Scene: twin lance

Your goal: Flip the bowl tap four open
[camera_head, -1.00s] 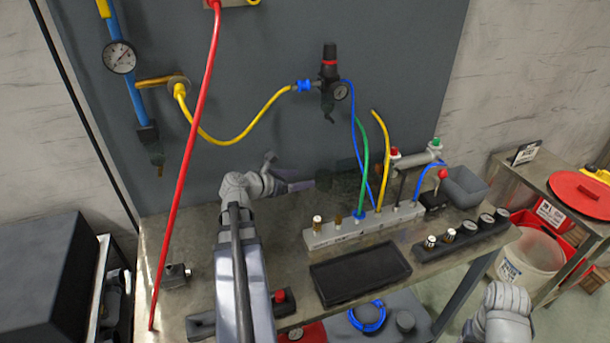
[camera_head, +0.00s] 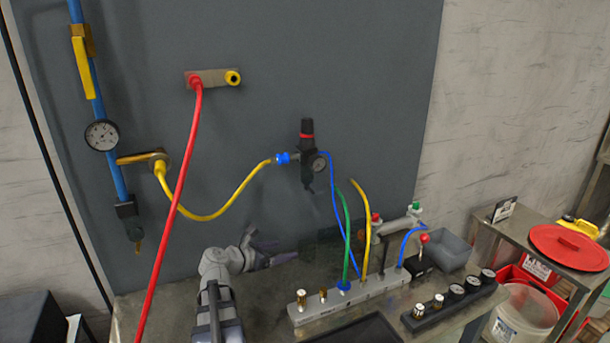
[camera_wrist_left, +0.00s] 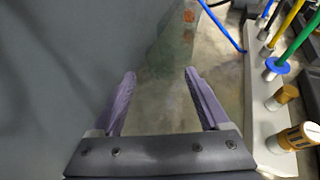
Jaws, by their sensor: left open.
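No tap in view carries a label I can read, so I cannot tell which one is bowl tap four. A black regulator with a red ring (camera_head: 307,150) hangs on the grey panel, with a small gauge at its side and a dark bowl-like lower part. A grey manifold block (camera_head: 325,313) stands on the bench below, with brass fittings and hoses; it also shows in the left wrist view (camera_wrist_left: 262,125). My left gripper (camera_head: 272,251) is open and empty, left of the manifold and near the panel. Its two fingers (camera_wrist_left: 160,78) stand apart with nothing between them.
A red hose (camera_head: 172,215) crosses in front of the panel on the left. A blue pipe with a yellow lever (camera_head: 83,68) and a gauge (camera_head: 102,135) runs down the panel. A black gauge block (camera_head: 455,303) lies right of the manifold. A red lid (camera_head: 568,247) rests on the side table.

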